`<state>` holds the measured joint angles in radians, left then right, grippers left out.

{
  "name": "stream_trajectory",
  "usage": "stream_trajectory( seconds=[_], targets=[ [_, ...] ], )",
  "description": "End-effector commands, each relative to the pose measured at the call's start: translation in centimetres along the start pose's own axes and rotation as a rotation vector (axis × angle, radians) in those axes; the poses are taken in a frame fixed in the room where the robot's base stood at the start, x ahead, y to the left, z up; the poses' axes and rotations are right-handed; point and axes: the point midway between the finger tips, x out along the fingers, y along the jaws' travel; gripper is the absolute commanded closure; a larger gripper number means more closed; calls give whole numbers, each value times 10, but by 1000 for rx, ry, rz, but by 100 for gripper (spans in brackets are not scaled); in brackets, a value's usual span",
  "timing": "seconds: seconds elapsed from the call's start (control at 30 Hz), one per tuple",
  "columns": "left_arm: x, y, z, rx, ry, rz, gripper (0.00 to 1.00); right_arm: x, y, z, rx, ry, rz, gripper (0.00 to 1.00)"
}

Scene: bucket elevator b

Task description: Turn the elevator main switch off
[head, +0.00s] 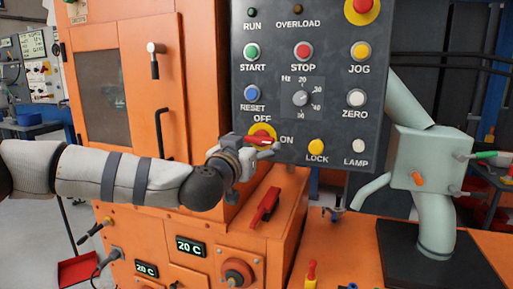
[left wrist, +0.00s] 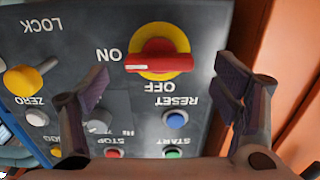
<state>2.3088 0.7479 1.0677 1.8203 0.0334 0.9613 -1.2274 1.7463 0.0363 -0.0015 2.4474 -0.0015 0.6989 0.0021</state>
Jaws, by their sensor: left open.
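The main switch (head: 262,136) is a red handle on a yellow disc, low on the dark control panel, between the OFF and ON labels. In the left wrist view, upside down, the red handle (left wrist: 160,63) lies level, its white-marked end towards ON. My left gripper (head: 248,157) is in front of the switch and partly covers it in the head view. In the left wrist view the fingers of my left gripper (left wrist: 162,80) are wide apart, with the handle framed ahead between them. Contact with it does not show. My right gripper is not in view.
The dark panel (head: 325,112) also carries START, STOP, RESET, JOG and ZERO buttons, a Hz dial (head: 301,98) and a yellow LOCK knob (head: 317,146). An orange machine housing (head: 195,60) stands left of it. A red lever (head: 265,208) is below the gripper.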

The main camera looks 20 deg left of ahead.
Motion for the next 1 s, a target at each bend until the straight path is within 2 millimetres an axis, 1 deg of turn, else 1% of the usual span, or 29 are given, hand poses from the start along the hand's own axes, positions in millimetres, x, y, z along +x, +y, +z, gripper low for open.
stream_trajectory(
  seconds=[0.03, 0.17, 0.43, 0.63, 0.67, 0.87, 1.0],
  targets=[
    [8, 0, 3, 1, -2, -1, 18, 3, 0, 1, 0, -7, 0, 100],
    [20, 0, 1, -1, -2, 1, 18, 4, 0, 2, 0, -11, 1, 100],
    [22, 1, -1, 0, 0, 2, 18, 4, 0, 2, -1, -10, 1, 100],
    [22, 1, -1, 0, 0, 2, 64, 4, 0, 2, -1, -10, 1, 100],
    [21, 1, -1, 0, 0, 2, 66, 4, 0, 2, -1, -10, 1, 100],
    [21, 1, -2, -5, 1, 2, 66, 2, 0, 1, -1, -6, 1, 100],
    [21, 1, -6, -36, 5, 1, 66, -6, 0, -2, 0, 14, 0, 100]
  ],
)
